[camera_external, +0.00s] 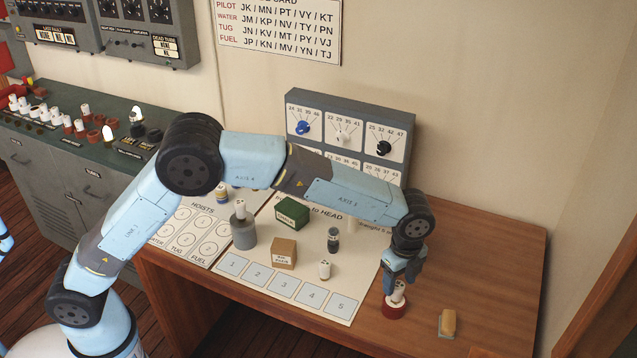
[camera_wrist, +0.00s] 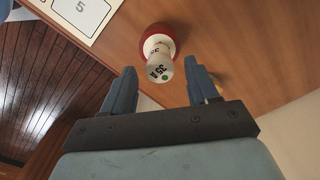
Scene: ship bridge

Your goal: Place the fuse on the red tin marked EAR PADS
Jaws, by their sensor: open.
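A white fuse (camera_external: 398,291) stands upright on a red tin (camera_external: 393,310) on the wooden desk, right of the numbered sheet. In the wrist view the fuse (camera_wrist: 158,70) shows printed lettering and a green dot on its end. The red tin (camera_wrist: 166,32) with its pale top shows just beyond it. The tin's marking cannot be read. My gripper (camera_external: 399,279) is right above the fuse, pointing down. In the wrist view my gripper (camera_wrist: 160,68) is open, with one finger on each side of the fuse and visible gaps between.
On the sheet (camera_external: 340,303) stand a green box (camera_external: 292,213), a cardboard box (camera_external: 284,253), a grey cylinder (camera_external: 243,235), a dark cylinder (camera_external: 333,241) and another small white piece (camera_external: 325,269). A yellowish block (camera_external: 447,322) lies right of the tin. A dial panel (camera_external: 350,99) stands behind.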

